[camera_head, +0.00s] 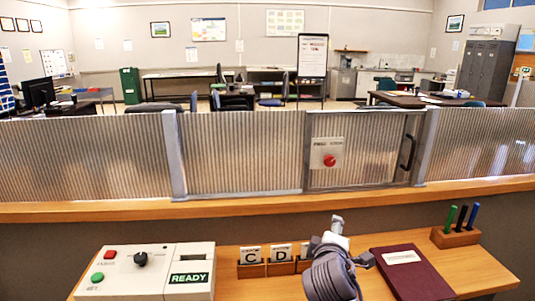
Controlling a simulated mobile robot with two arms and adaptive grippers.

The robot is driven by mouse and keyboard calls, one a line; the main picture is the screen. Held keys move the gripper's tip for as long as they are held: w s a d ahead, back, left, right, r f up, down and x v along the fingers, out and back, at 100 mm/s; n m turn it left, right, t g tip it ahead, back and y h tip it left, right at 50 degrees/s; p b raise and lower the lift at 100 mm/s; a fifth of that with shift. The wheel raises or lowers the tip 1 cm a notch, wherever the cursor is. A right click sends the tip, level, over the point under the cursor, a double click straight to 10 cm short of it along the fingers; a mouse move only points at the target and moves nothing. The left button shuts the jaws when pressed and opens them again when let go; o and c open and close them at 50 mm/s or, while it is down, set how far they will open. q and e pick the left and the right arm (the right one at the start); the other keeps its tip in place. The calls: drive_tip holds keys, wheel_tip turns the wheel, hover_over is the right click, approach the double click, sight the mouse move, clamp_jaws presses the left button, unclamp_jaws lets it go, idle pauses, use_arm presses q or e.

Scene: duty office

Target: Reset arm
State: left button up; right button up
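One grey gripper (338,232) of mine shows at the bottom middle, a little right of centre, above the wooden desk (232,262). I take it for my right one, as it stands right of centre; its arm comes up from the bottom edge. My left gripper is not in view.
A control box (145,272) with red and green buttons and a READY display stands left. A lettered card holder (266,268) is beside the gripper. A maroon folder (412,274) and a pen block (455,237) lie right. A ribbed partition (245,152) with a red button (330,160) stands behind.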

drive_tip(key=s+f+m+g, duration=0.1)
drive_tip(key=s+f, duration=0.1)
drive_tip(key=f, duration=0.1)
drive_tip(key=s+d+f+m+g+y, duration=0.1)
drive_tip(key=s+f, duration=0.2)
drive_tip(key=f, duration=0.1)
drive_tip(key=s+f+g, duration=0.1)
drive_tip(key=s+f, duration=0.2)
drive_tip(key=f, duration=0.1)
drive_tip(key=shift+s+d+m, duration=0.15)
drive_tip(key=shift+m, duration=0.25)
drive_tip(key=s+f+m+g+y, duration=0.3)
drive_tip(key=s+f, duration=0.4)
drive_tip(key=s, duration=0.7)
drive_tip(key=s+f+m+g+y, duration=0.1)
drive_tip(key=s+f+m+g, duration=0.5)
drive_tip(key=s, duration=0.8)
wheel_tip(320, 180, down, 29)
drive_tip(key=s+n, duration=0.3)
drive_tip(key=s+d+f+g, duration=0.1)
drive_tip(key=s+d+f, duration=0.1)
drive_tip(key=s+f, duration=1.1)
drive_tip(key=shift+s+d, duration=0.4)
drive_tip(key=shift+s, duration=0.6)
drive_tip(key=shift+f, duration=0.1)
